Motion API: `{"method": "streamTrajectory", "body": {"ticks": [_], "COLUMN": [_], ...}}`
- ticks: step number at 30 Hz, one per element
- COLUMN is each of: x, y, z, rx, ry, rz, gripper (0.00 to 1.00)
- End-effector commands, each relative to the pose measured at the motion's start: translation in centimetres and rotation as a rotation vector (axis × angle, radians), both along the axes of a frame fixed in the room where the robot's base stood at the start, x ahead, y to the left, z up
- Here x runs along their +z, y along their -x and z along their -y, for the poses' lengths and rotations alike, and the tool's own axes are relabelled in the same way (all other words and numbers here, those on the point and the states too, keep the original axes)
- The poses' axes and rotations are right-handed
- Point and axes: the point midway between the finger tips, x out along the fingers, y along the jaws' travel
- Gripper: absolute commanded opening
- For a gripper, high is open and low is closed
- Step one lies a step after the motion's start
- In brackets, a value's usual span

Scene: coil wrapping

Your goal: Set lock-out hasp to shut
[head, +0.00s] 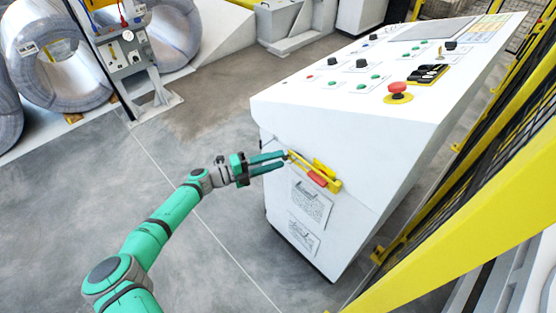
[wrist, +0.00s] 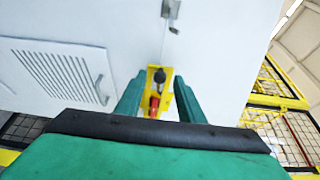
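The lock-out hasp (head: 316,174) is a yellow fitting with a red part, on the near side face of the white control console (head: 330,125). In the wrist view the hasp (wrist: 155,77) shows between my fingers, with a dark round part at its top and red below. My gripper (head: 284,161) reaches in from the left, its teal fingers level and apart, tips close to the hasp's left end. Whether the fingers touch the hasp I cannot tell. The hasp's lower part is partly hidden.
A red mushroom button (head: 397,89) and several small buttons sit on the console's sloped top. Yellow fencing (head: 470,185) runs along the right. Wire coils (head: 55,70) stand at the back left. The floor (head: 200,120) left of the console is clear.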

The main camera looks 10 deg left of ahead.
Motion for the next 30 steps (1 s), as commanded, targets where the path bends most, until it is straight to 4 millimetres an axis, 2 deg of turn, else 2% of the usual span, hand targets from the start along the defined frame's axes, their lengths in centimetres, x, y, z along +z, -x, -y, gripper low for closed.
{"method": "streamTrajectory", "body": {"ticks": [9, 15, 21, 30], "x": [0.0, 0.0, 0.0, 0.0], "y": [2.9, 4.2, 4.7, 4.8], "z": [-5.2, -7.5, -8.5, -8.5], "rx": [0.001, 0.000, 0.001, 0.001], "ry": [0.000, 0.000, 0.001, 0.001], "rz": [0.000, 0.000, 0.000, 0.000], "gripper": [0.35, 0.35, 0.35, 0.35]}}
